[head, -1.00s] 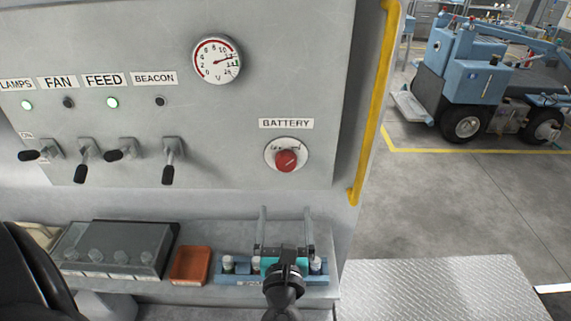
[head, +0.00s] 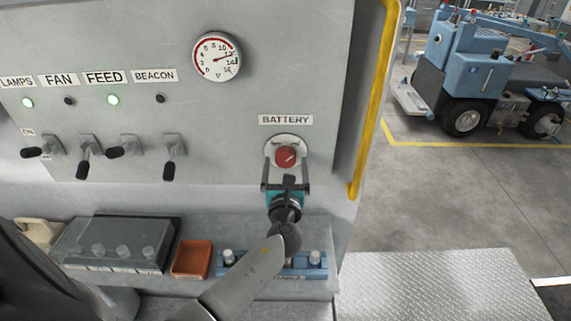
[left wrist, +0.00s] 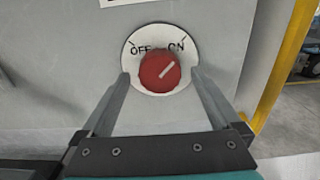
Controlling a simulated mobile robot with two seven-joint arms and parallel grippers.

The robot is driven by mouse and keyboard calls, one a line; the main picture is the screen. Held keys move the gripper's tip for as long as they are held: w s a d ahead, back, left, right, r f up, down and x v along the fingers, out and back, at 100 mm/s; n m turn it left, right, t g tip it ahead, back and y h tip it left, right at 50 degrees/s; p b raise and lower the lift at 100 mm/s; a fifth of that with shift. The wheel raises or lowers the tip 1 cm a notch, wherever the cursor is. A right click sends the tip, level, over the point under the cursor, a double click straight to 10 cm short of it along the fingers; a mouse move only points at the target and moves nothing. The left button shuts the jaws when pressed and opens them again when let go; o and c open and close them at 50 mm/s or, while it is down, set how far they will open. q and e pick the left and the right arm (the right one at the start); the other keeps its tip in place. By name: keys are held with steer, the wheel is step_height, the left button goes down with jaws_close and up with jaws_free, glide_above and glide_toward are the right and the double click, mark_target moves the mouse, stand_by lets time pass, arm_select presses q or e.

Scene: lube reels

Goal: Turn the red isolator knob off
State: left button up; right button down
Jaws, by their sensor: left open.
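The red isolator knob (head: 287,156) sits on a round white plate under the BATTERY label on the grey panel. In the left wrist view, the red knob (left wrist: 160,72) has a white line slanting up and right toward ON; OFF is printed at upper left. My left gripper (head: 286,164) is open in front of the panel, below the knob in the head view. In the left wrist view, the fingers of my left gripper (left wrist: 160,76) show on either side of the knob. Whether the tips reach around it in depth is unclear. My right gripper is not in view.
Several toggle switches (head: 88,155) and a round gauge (head: 216,58) are left on the panel. A yellow rail (head: 369,110) runs along its right edge. Below, a ledge holds an orange tray (head: 190,259) and a blue rack (head: 313,266), partly hidden by my arm.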

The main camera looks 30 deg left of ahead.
arm_select(q)
steer(key=shift+w+a, duration=0.1)
steer(key=shift+w, duration=0.15)
steer(key=shift+c, duration=0.4)
steer(key=c, duration=1.3)
